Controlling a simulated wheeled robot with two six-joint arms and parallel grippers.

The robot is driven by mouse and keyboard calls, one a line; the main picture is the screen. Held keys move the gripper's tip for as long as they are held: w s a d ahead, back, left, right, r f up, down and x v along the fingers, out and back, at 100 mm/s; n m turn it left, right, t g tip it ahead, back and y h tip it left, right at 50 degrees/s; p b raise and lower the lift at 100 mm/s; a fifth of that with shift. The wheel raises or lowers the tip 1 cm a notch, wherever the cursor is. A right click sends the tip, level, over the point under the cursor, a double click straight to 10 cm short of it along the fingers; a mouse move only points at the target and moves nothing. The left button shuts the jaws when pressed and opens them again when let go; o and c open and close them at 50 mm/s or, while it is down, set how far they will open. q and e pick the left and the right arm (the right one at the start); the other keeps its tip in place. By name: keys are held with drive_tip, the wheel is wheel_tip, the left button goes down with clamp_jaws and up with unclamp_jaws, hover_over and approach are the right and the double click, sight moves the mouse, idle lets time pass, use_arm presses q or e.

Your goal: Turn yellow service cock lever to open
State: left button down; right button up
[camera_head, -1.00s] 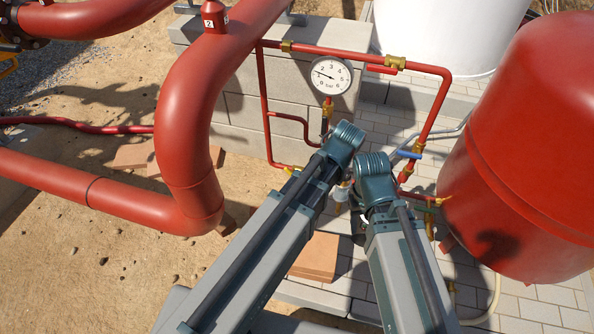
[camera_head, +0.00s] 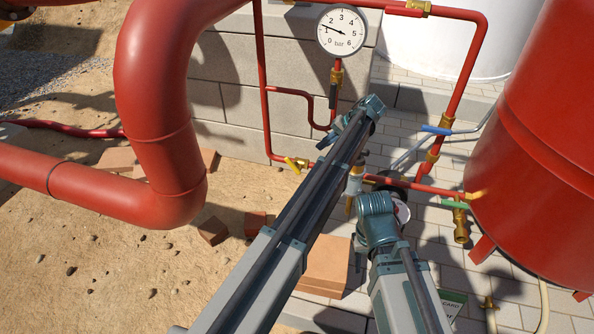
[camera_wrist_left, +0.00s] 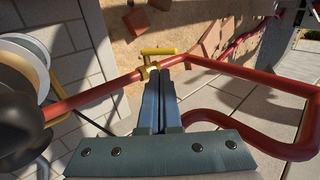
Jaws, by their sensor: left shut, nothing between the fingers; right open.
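The yellow service cock lever (camera_head: 292,164) sits on the thin red pipe low in front of the block wall in the head view. In the left wrist view the yellow lever (camera_wrist_left: 158,51) stands just past my fingertips, above a small brass valve body (camera_wrist_left: 149,68), and lies at an angle to the pipe. My left gripper (camera_wrist_left: 159,73) is shut and empty, its tips close to the valve body; I cannot tell whether they touch.
A pressure gauge (camera_head: 342,31) hangs above the pipe. A blue lever (camera_head: 437,130) and a green lever (camera_head: 454,204) sit to the right, beside the red vessel (camera_head: 545,150). A thick red pipe (camera_head: 155,110) stands left. Loose bricks (camera_head: 212,230) lie on the sand.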

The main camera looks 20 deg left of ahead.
sight(291, 163)
use_arm(q)
drive_tip(key=b+x, duration=0.3)
drive_tip(key=x, duration=0.1)
drive_tip(key=b+x, duration=0.3)
drive_tip(key=x, duration=0.2)
drive_tip(key=w+b+x, duration=0.1)
drive_tip(key=b+x, duration=0.2)
drive_tip(key=x, duration=0.1)
drive_tip(key=shift+a+b, duration=0.3)
drive_tip(key=shift+b, duration=0.1)
drive_tip(key=shift+w+a+f, duration=0.1)
drive_tip(key=shift+a+f, duration=0.1)
drive_tip(key=shift+a, duration=0.25)
